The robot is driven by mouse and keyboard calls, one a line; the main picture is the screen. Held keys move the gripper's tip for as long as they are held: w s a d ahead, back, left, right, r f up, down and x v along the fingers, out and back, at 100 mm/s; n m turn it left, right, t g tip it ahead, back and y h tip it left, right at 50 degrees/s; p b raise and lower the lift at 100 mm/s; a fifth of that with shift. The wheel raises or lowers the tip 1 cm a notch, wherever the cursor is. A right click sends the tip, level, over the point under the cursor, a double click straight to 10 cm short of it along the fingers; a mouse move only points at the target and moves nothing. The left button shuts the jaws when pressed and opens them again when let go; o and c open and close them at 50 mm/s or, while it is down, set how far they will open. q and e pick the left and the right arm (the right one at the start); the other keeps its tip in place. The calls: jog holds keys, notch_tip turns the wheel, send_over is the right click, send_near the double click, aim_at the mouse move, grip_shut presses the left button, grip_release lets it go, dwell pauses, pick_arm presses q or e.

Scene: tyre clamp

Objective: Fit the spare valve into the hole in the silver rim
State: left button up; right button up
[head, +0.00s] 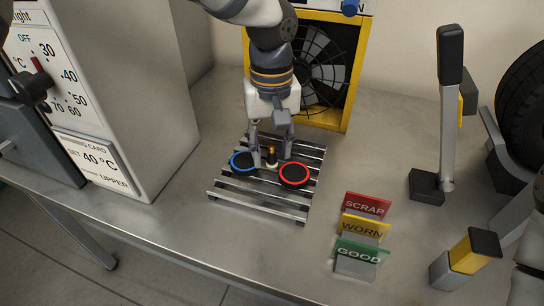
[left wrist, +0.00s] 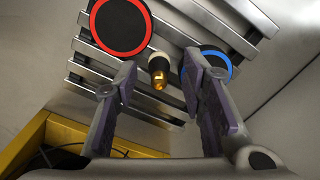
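The valve (head: 271,157), a small brass piece with a dark and pale collar, stands on a slatted metal rack (head: 258,203). It also shows in the left wrist view (left wrist: 158,72). My left gripper (head: 271,161) points down over the rack, fingers apart on either side of the valve. In the left wrist view the open fingers (left wrist: 163,80) show gaps on both sides of the valve. A black tyre (head: 525,95) is cut off at the right edge; I cannot make out a silver rim or its hole. My right gripper is not in view.
A blue-ringed disc (head: 241,161) and a red-ringed disc (head: 294,174) flank the valve closely. A yellow-framed fan (head: 343,75) stands behind. SCRAP, WORN and GOOD signs (head: 362,227) and an upright grey lever (head: 448,120) stand right. A dial cabinet (head: 150,90) is left.

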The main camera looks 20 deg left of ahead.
pick_arm(q)
grip_shut()
dwell(0.3)
